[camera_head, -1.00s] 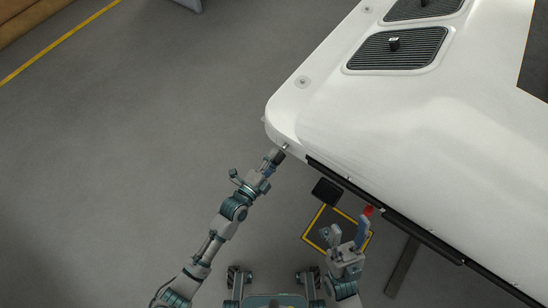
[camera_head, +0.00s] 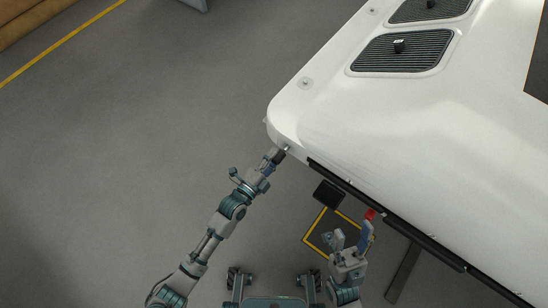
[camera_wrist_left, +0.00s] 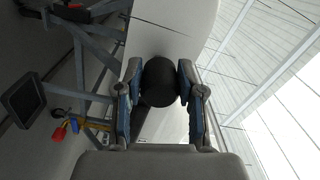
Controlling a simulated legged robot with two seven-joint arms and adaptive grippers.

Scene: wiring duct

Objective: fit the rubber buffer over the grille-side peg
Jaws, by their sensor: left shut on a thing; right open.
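My left gripper (camera_head: 278,156) is at the near left corner of the white body (camera_head: 330,120). In the left wrist view its two blue-sided fingers (camera_wrist_left: 160,84) are shut on the black, round rubber buffer (camera_wrist_left: 160,74). A small light stub, possibly the peg (camera_head: 287,148), shows at the gripper's tip in the head view. I cannot tell whether the buffer touches it or is around it. The wrist view shows no peg, as the buffer and fingers block that part. My right gripper (camera_head: 352,238) is open and empty, below the body's dark lower edge.
Slatted grilles (camera_head: 385,62) with dark knobs lie on top of the white body. A dark rail (camera_head: 400,225) runs along its near edge. A black pad (camera_head: 328,193), a red item (camera_head: 370,214) and a yellow-bordered square are near my right gripper. Grey floor at left is clear.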

